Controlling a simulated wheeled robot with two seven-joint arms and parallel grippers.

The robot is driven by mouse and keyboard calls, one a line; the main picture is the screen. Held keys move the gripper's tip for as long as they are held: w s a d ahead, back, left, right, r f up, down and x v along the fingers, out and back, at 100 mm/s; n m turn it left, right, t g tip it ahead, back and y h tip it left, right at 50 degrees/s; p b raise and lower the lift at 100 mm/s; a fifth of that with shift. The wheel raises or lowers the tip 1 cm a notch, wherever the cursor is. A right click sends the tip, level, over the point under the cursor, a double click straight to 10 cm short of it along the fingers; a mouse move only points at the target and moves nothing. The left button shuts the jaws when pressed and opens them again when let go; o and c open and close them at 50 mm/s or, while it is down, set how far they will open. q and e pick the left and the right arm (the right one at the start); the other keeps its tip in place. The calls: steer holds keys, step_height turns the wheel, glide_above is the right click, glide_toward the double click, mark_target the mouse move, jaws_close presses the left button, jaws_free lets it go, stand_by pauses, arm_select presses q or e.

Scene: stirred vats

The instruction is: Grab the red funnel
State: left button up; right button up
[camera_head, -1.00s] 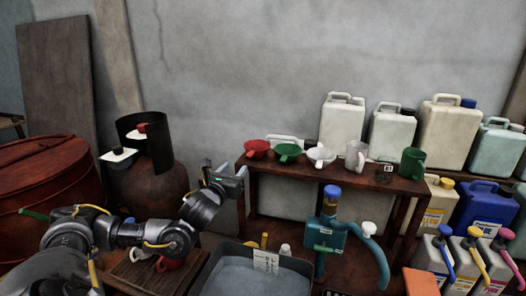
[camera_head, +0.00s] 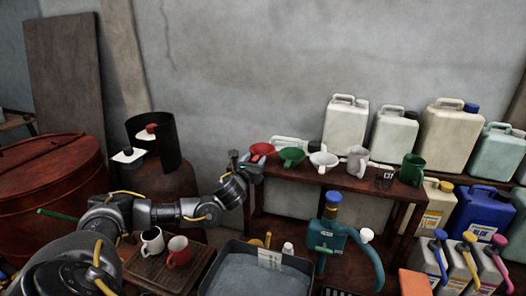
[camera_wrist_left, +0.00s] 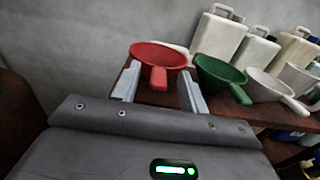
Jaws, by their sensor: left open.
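The red funnel (camera_head: 262,150) stands at the left end of the wooden shelf top, at the left of a row. It also shows in the left wrist view (camera_wrist_left: 158,55), with its handle (camera_wrist_left: 158,79) pointing toward my gripper. My left gripper (camera_head: 247,164) is at the shelf's left end, close to the red funnel. In the left wrist view its two fingers (camera_wrist_left: 160,90) are open, with the funnel's handle between them in the picture. I cannot tell whether the fingers touch it. My right gripper is not in view.
A green funnel (camera_head: 291,157) stands just right of the red one, near my right-hand finger in the wrist view. White canisters (camera_head: 345,125) stand behind.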

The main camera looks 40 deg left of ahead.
arm_select(q)
steer(key=shift+w+a, duration=0.2)
steer(key=shift+w, duration=0.25)
steer(key=c, duration=0.9)
jaws_close()
